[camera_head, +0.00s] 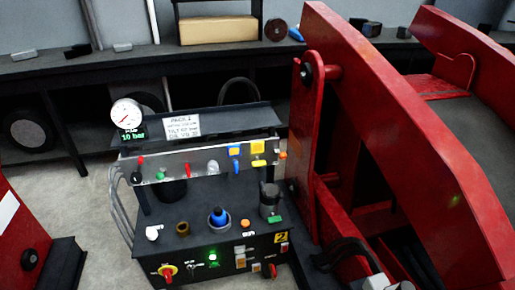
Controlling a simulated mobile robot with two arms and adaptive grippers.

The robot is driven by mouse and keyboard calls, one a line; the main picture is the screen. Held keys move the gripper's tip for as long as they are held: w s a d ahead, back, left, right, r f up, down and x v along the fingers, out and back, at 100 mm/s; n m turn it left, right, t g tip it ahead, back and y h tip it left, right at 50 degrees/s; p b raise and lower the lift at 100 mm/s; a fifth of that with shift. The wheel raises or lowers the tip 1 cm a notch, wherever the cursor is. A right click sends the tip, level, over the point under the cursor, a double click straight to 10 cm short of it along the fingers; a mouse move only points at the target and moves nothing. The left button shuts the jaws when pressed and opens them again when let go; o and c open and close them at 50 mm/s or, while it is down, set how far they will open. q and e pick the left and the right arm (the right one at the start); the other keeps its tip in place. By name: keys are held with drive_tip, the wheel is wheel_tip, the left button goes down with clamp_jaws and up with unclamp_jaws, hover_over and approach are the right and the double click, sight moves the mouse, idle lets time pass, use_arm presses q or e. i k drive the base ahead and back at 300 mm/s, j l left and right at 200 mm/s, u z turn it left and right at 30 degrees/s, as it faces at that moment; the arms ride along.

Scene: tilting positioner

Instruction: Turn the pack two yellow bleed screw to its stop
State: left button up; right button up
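The hydraulic pack (205,262) stands left of centre, with a yellow "2" label (281,238) on its front. A sign (182,125) above it seems to read "PACK 2". Its upper panel (192,167) carries two yellow parts, a left one (234,151) and a right one (258,147). I cannot tell which yellow part is the bleed screw, or how far any is turned. Neither gripper can be made out in the head view.
A gauge (126,114) at the pack's upper left reads 10 bar. A blue knob (218,217) and grey cylinder (270,199) stand on the pack's deck. The large red positioner frame (390,110) rises close on the right. A dark bench (150,58) runs behind.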

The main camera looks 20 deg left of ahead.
sight(259, 163)
drive_tip(key=u, duration=0.5)
drive_tip(key=i+u, duration=0.15)
drive_tip(key=u, duration=0.2)
drive_tip(key=i+j+u, duration=0.1)
drive_tip(key=u, duration=0.25)
drive_tip(key=i+u, duration=0.25)
drive_tip(key=u, duration=0.15)
